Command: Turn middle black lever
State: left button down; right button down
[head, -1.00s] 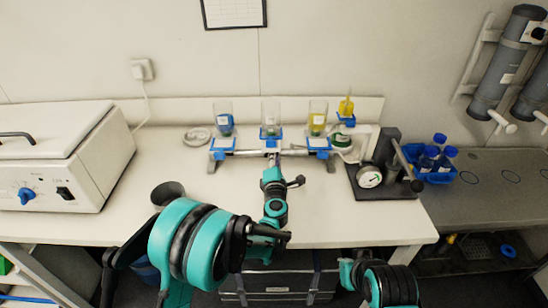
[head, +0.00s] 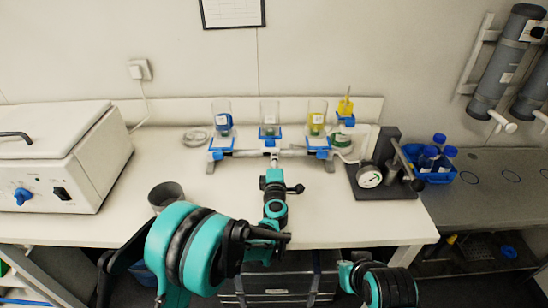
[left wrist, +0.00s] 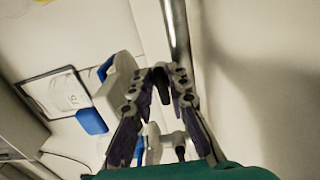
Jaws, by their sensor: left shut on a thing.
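My left gripper (head: 274,161) is at the front of the manifold (head: 240,153), in line with the middle cup (head: 269,125). In the left wrist view its fingers (left wrist: 161,72) close around a small black lever (left wrist: 161,88), which I take to be the middle one. In the head view the gripper mostly hides this lever, so its angle is hard to tell. Another black lever (left wrist: 180,152) shows farther down between the fingers in the left wrist view.
A pressure gauge (head: 369,176) on a dark stand is right of the manifold, with blue-capped bottles (head: 428,156) beyond. A white machine (head: 55,165) fills the left. A grey cup (head: 166,194) stands near my left arm. Bare tabletop (head: 330,215) lies in front of the manifold.

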pick_arm(q)
jog(key=c, duration=1.6)
grip_release()
jog(key=s, duration=1.2)
